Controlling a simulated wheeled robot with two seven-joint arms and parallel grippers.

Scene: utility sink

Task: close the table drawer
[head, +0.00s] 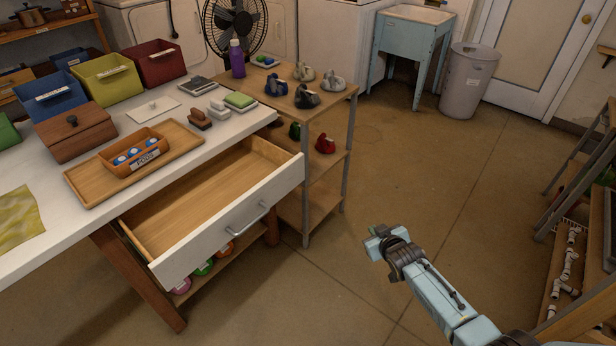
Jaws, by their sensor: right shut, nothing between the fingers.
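The table drawer (229,228) is pulled well out of the white-topped table (40,235). Its wooden inside looks empty, and its white front carries a grey bar handle (246,218). My right gripper (375,241) is shut and empty, to the right of the drawer front and apart from it, over the open floor. My left gripper is not in view.
A wooden shelf cart (318,97) stands close behind the drawer's right end. The tabletop holds a wooden tray (185,137), coloured bins (107,78) and a brown box (75,135). Floor right of the drawer is clear. A rack (575,180) stands at the right edge.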

